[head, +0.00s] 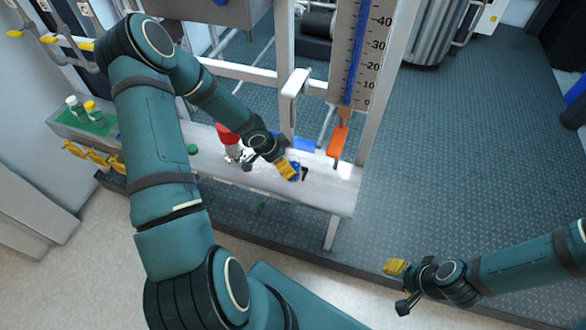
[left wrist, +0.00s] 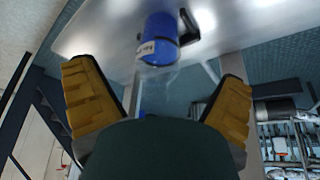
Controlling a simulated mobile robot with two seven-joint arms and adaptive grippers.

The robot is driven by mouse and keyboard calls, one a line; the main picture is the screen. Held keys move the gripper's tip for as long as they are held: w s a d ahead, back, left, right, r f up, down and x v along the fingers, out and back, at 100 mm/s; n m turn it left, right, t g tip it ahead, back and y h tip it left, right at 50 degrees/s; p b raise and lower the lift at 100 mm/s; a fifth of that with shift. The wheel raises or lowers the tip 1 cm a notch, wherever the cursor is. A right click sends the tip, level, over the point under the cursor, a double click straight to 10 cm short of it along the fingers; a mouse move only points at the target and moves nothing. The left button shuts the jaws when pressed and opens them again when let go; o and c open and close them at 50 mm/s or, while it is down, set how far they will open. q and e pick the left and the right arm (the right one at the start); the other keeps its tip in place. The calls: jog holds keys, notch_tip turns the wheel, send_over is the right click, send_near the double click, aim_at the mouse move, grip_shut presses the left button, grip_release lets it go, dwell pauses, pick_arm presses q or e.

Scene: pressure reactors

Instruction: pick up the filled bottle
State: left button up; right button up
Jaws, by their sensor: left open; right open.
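A blue cylindrical thing with a white label (left wrist: 158,40), which looks like a bottle's blue cap, lies between and beyond the spread yellow fingers of my left gripper (left wrist: 158,100) in the left wrist view. Its lower part is unclear, and no filling can be made out. In the head view the blue thing (head: 296,172) is on the white bench, partly hidden by my left gripper (head: 268,166), which is open close beside it. My right gripper (head: 400,287) is open and empty at the lower right, away from the bench.
The white bench (head: 325,193) also carries a red thing (head: 228,134) and a green cap (head: 192,149). Bottles with white (head: 72,102) and yellow (head: 91,106) caps stand on a green mat at its left end. A post and a scale board (head: 365,50) rise behind.

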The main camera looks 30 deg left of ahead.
aim_at(292, 157)
pick_arm(q)
jog(key=w+d, duration=0.1)
jog(key=w, duration=0.1)
jog(key=shift+w+d, duration=0.4)
jog(key=shift+b+x, duration=0.75)
jog(key=shift+x, duration=0.8)
jog(key=shift+s+a, duration=0.1)
jog(key=shift+a, duration=0.05)
jog(key=c, duration=1.4)
